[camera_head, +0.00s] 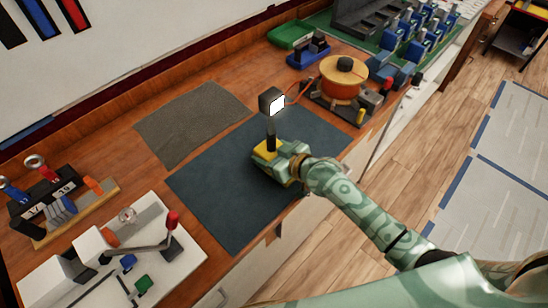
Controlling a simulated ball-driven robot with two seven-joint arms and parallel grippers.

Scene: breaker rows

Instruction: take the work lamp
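The work lamp (271,104) is upright over the dark blue mat in the middle of the head view. It has a dark box-shaped head with a bright lit face, a thin black post and a yellow part low down. My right gripper (279,156) is at the lower part of the lamp, reaching in from the right. Its fingers are small and partly hidden, so I cannot tell whether they are closed on the lamp. I also cannot tell whether the lamp rests on the mat. My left gripper is not in view.
An orange reel (341,83) with a red cable stands behind the lamp on the right. A green tray (290,35) and blue breakers are at the back. A white panel with a red-knobbed lever (172,221) is at front left. The grey mat (190,125) is bare.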

